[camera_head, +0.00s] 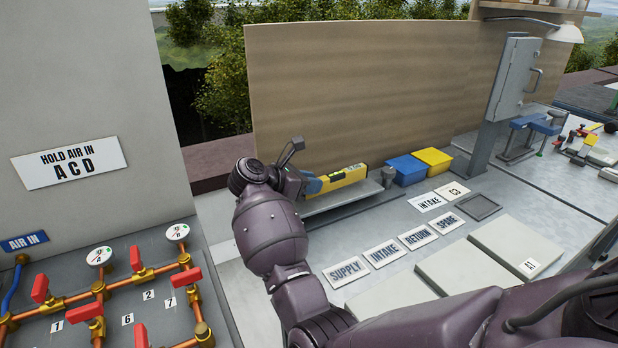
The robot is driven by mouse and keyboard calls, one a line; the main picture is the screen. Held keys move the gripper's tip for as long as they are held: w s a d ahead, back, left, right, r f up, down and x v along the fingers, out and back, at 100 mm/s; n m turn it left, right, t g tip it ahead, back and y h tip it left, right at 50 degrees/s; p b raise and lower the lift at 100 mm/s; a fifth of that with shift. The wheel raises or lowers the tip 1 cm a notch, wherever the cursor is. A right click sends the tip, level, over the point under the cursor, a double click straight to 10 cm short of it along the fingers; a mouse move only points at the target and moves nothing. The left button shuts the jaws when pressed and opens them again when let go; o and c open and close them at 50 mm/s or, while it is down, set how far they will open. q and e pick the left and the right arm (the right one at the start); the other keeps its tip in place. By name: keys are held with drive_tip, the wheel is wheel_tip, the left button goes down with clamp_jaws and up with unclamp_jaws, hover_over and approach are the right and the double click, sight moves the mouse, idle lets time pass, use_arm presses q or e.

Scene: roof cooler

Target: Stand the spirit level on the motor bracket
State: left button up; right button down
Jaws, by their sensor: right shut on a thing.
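The yellow spirit level (346,176) is in front of the plywood board, its long side roughly level. My right gripper (306,183) is at its left end and shut on it; my own wrist hides most of the fingers. A blue patch shows at that end. A low grey ledge (345,201) lies just below the level; I cannot tell whether the two touch. I cannot say for sure which thing is the motor bracket; a blue bracket-like piece (536,124) stands on the bench at the right. My left gripper is not in view.
A blue bin (406,170) and a yellow bin (433,160) stand right of the level, with a small grey cup (388,178) beside them. A grey cabinet (515,78) stands behind. Labelled plates (383,253) lie in front. Pipes with red valves (140,258) fill the left.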

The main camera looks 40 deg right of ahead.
drive_tip(key=shift+f, duration=0.25)
drive_tip(key=shift+f, duration=0.2)
idle(0.5)
drive_tip(key=shift+f+b, duration=0.3)
drive_tip(key=shift+b, duration=0.05)
drive_tip(key=c, duration=0.9)
unclamp_jaws()
